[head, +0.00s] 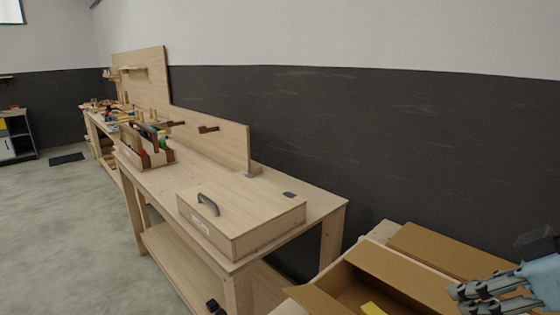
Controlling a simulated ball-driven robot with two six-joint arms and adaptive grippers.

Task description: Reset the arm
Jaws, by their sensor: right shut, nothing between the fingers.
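My right gripper (466,298) is at the lower right edge of the head view, with its blue-grey arm coming in from the right. Its fingers are shut with nothing between them. It is above the right side of an open cardboard box (388,275), apart from the workbench. My left gripper cannot be made out in this view.
A wooden workbench (325,203) runs along the dark wall. On it are a closed wooden case (245,207) with a grey handle and a tool tote (135,150). A yellow item (373,309) lies in the cardboard box.

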